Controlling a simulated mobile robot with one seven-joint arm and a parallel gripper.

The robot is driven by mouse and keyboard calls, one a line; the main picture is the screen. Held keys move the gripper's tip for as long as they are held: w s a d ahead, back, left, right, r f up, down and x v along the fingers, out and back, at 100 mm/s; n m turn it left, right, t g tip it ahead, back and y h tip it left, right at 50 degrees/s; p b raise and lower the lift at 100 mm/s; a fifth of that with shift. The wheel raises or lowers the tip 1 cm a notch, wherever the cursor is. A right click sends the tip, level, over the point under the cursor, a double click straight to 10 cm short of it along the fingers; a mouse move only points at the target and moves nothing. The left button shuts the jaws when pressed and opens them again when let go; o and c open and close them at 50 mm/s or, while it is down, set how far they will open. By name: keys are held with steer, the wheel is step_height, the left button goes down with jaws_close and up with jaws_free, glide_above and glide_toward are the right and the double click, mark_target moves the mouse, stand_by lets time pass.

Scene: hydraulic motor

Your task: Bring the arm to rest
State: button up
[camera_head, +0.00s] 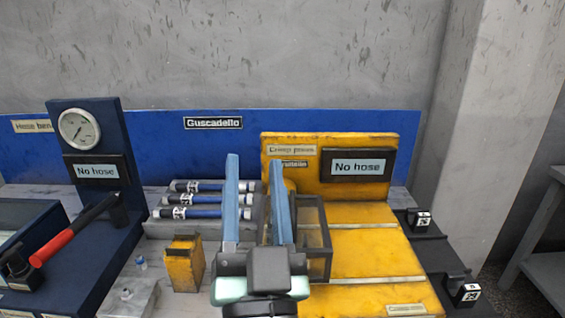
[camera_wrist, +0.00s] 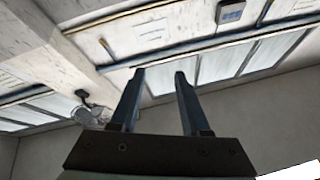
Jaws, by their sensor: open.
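My gripper (camera_head: 254,180) is raised in front of the bench in the head view, with its two blue fingers pointing up and apart. It is open, and nothing shows between the fingers. It hides part of the yellow crimp machine (camera_head: 375,258) and of the clear-sided box at that machine's left.
Several blue hoses (camera_head: 195,199) lie on a rack left of my gripper. A small yellow block (camera_head: 184,263) stands in front of them. A blue gauge stand (camera_head: 98,150) and a red-handled lever (camera_head: 68,238) are at the left. Black trays (camera_head: 440,255) lie at the right.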

steer(key=s+d+r+t+h+p, duration=0.1)
steer(key=r+p, duration=0.3)
steer(key=r, duration=0.6)
steer(key=s+d+r+n+t+p, duration=0.1)
steer(key=s+r+p, duration=0.3)
steer(key=r, duration=0.7)
steer(key=s+d+r+n+t+h+p, duration=0.1)
steer(key=r+p, duration=0.3)
steer(key=r, duration=0.7)
steer(key=shift+s+t+h, duration=0.3)
steer(key=shift+s, duration=0.45)
